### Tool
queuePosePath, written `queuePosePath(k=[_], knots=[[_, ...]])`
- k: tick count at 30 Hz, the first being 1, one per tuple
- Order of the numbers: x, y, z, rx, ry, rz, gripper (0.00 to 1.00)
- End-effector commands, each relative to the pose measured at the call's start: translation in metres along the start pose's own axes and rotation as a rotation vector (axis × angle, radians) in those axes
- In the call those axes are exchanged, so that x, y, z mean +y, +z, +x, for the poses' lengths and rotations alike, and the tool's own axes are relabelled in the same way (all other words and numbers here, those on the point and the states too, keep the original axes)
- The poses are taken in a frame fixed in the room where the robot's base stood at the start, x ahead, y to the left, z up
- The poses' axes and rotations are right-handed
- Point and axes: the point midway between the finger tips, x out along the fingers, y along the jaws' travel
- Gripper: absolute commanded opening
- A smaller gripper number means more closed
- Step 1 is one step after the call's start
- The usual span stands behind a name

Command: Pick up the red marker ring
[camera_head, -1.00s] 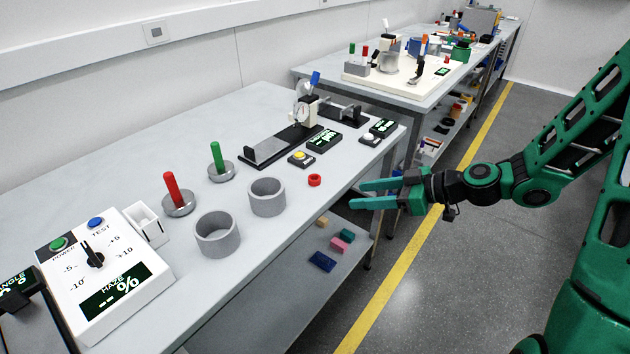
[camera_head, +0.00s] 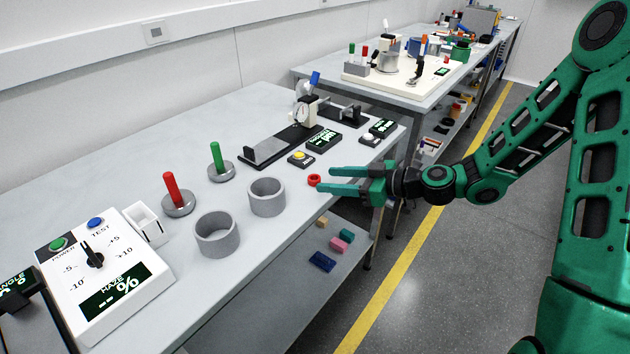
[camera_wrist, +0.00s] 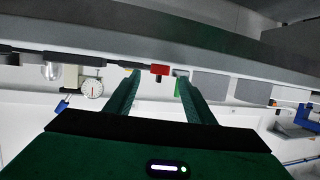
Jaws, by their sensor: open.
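The small red marker ring (camera_head: 313,181) lies on the light grey bench top (camera_head: 120,182), near its front edge. My gripper (camera_head: 324,180) is open and empty, its two green fingers pointing left at the ring from the aisle side. In the head view the upper fingertip nearly overlaps the ring; I cannot tell whether they touch. In the wrist view the red ring (camera_wrist: 160,69) shows beyond the fingertips, between the two fingers (camera_wrist: 152,84).
Two grey cups (camera_head: 217,236) (camera_head: 266,198) stand left of the ring. A yellow-button box (camera_head: 300,158) and a dial gauge stand (camera_head: 303,115) are behind it. Red-handled (camera_head: 174,192) and green-handled (camera_head: 218,160) pieces stand farther left. A lower shelf holds small blocks (camera_head: 338,243).

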Motion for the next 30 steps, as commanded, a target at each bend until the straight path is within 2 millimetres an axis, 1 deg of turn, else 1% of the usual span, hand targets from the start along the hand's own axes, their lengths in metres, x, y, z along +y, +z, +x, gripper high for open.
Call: queuePosePath(k=[1,3,6,9,14,15,17,18,19,20,30], knots=[[0.0,-0.002,0.008,0.002,-0.002,-0.003,0.49],[0.001,-0.003,0.019,0.001,-0.003,-0.002,0.49],[0.001,-0.002,0.03,0.001,-0.002,-0.001,0.49],[0.001,-0.002,0.034,0.0,0.0,-0.001,0.49],[0.002,-0.002,0.034,0.0,0.0,-0.001,0.49],[0.001,-0.002,0.034,0.0,0.0,-0.001,0.4],[0.001,-0.002,0.034,0.0,0.0,-0.001,0.25],[0.001,-0.002,0.034,0.0,0.0,-0.001,0.16],[0.001,-0.002,0.034,0.0,0.0,-0.001,0.09],[0.001,-0.002,0.034,0.0,0.0,-0.001,0.06],[0.001,-0.002,0.034,0.0,0.0,-0.001,0.05]])
